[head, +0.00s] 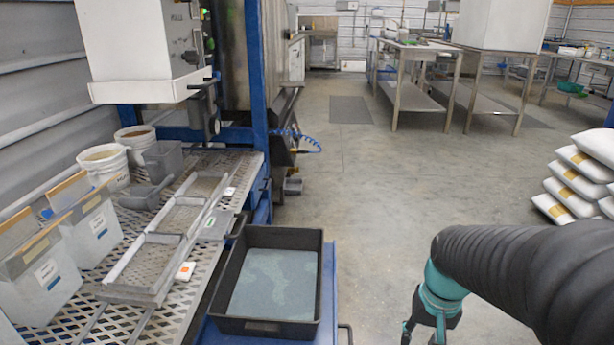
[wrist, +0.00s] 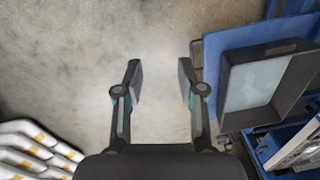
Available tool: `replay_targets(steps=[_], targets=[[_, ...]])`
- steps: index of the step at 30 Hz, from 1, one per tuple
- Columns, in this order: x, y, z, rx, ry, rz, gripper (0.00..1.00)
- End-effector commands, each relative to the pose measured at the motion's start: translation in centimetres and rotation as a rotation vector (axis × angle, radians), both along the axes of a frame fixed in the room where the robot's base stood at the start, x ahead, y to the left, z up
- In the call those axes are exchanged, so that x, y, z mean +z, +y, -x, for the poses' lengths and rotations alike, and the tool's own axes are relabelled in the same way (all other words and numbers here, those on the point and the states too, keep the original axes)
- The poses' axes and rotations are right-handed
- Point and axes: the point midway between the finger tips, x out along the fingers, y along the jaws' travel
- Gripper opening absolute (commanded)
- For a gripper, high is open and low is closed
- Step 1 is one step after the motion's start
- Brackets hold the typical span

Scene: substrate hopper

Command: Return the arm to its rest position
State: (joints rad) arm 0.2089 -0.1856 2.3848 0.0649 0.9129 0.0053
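My arm, in a black ribbed sleeve, reaches in from the right edge of the head view. My gripper (head: 428,333) hangs at the bottom of that view, its fingertips partly cut off by the frame edge. In the wrist view my gripper (wrist: 160,78) is open, with its two fingers wide apart and only bare concrete floor seen between them. It holds nothing and touches nothing that I can see.
A black tray (head: 327,292) stands on a blue cart left of my gripper; it also shows in the wrist view (wrist: 231,82). Stacked white bags (head: 572,190) lie at the right. A perforated bench (head: 205,278) with metal trays is at the left. The middle floor is clear.

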Motion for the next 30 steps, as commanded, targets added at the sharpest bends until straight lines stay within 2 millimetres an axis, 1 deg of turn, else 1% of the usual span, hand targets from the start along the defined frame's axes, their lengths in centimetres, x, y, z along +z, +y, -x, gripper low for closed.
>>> replay_targets(steps=[1, 12, 18, 23, 30], targets=[[1.3, 0.4, 0.6, 0.028, -0.040, 0.019, 0.39], [7.8, 3.2, 4.9, 0.161, -0.292, 0.104, 0.39], [11.0, 4.5, 6.1, 0.206, -0.417, 0.113, 0.39], [12.2, 5.1, 6.5, 0.231, -0.458, 0.112, 0.39], [12.0, 5.2, 6.4, 0.236, -0.455, 0.110, 0.39]])
